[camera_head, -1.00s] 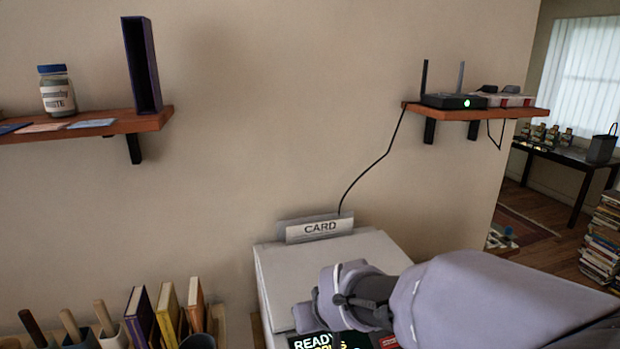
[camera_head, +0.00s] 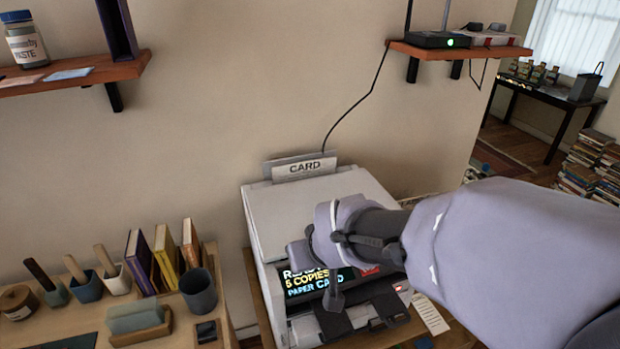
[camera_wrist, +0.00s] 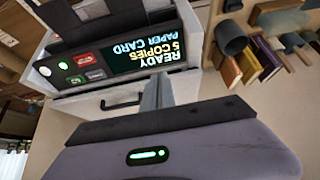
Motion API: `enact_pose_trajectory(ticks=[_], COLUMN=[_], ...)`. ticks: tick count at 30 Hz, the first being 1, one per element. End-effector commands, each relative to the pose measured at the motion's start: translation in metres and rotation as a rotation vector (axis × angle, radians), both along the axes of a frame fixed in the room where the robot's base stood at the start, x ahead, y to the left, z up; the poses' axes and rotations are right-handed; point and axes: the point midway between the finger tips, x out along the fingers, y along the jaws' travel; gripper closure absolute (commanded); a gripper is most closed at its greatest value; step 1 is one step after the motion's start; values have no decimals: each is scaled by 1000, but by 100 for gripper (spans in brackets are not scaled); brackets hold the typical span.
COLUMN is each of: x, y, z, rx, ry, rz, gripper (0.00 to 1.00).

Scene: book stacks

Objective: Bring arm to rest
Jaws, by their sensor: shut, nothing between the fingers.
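My arm reaches in from the right in the head view, over the front of a white copier (camera_head: 265,222). My gripper (camera_wrist: 157,92) is shut and empty in the wrist view, with its fingers together in front of the copier's front panel. The copier also shows in the wrist view (camera_wrist: 75,112). Its display (camera_wrist: 150,42) reads "READY 5 COPIES PAPER CARD". In the head view my arm hides part of the copier's top and display, and the fingertips are hard to make out.
A shelf (camera_head: 130,70) with a paste jar (camera_head: 24,45) is at upper left. A router (camera_head: 440,40) sits on the right shelf. Upright books (camera_head: 165,255) and a dark cup (camera_head: 199,293) stand left of the copier.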

Motion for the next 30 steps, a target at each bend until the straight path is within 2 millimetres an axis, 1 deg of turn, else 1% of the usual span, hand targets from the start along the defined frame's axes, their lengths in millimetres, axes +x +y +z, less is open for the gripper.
enact_pose_trajectory(ticks=[1,3,6,8,10,11,12,14,15,18,19,21,22,30], x=[-12,-26,-40,-45,-57,-66,-83,-112,-132,-171,-178,-189,-191,-191], y=[-5,-11,-16,-20,-39,-52,-72,-97,-109,-125,-127,-128,-128,-128], z=[6,9,12,14,26,35,47,61,68,76,77,77,77,77], rx=[1,1,0,3,31,54,93,159,204,292,311,337,341,341], ry=[-2,-2,-1,-1,10,22,39,73,94,134,142,156,159,161], rz=[0,0,0,-7,-77,-135,-225,-363,-446,-595,-622,-661,-667,-665], gripper=[100,100,100,100,100,100,100,100,100,100,100,100,100,100])
